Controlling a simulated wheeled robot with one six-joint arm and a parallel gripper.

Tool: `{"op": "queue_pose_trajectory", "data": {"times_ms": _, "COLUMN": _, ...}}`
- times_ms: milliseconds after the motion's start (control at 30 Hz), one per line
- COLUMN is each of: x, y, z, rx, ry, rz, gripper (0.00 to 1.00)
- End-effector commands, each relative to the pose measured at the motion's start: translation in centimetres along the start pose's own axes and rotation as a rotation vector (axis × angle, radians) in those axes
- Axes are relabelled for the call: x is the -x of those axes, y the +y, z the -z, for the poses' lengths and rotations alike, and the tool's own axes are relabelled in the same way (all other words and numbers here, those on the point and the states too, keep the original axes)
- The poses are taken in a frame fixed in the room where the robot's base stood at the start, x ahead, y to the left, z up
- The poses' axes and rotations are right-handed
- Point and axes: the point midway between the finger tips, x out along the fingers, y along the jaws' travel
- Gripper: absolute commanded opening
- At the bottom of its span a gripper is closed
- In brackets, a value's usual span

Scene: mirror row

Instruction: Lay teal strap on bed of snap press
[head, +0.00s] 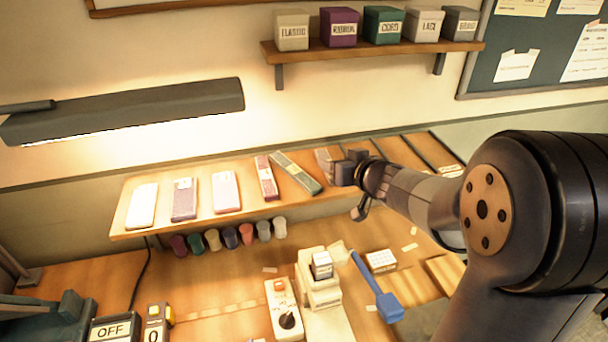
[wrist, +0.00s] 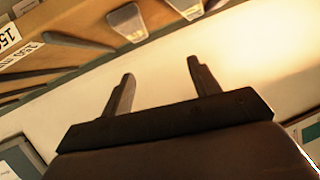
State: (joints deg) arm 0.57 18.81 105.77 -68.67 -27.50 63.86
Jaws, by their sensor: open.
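A grey-green strap (head: 297,172), the most teal of the pieces on the sloped wooden shelf, lies at a slant near the shelf's middle. My gripper (head: 340,166) is just right of it in the head view, open and apart from it as far as I can tell. In the wrist view my gripper (wrist: 160,86) shows two spread fingers with nothing between them. The strap cannot be made out there. A cream press-like machine (head: 322,290), apparently the snap press, stands on the bench below the shelf. Its bed is too small to make out clearly.
The shelf (head: 150,228) also bears pale and pink pieces and a red-ended strap (head: 266,178). Several coloured cups (head: 229,238) hang beneath it. A knobbed control box (head: 284,311), a blue paddle (head: 388,304) and a white tray (head: 381,260) are by the press.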

Motion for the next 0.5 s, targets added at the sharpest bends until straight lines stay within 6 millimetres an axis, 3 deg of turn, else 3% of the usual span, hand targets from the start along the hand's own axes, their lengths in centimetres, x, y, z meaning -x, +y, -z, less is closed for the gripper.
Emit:
{"op": "queue_pose_trajectory", "data": {"times_ms": 100, "x": -1.9, "y": 3.6, "z": 2.9, "rx": -0.274, "ry": 0.054, "rz": -0.175, "gripper": 0.58}}
{"op": "queue_pose_trajectory", "data": {"times_ms": 300, "x": -3.3, "y": 7.8, "z": 6.0, "rx": -0.821, "ry": 0.152, "rz": -0.419, "gripper": 0.58}}
{"op": "queue_pose_trajectory", "data": {"times_ms": 500, "x": -4.2, "y": 8.3, "z": 6.6, "rx": -1.395, "ry": 0.209, "rz": -0.599, "gripper": 0.58}}
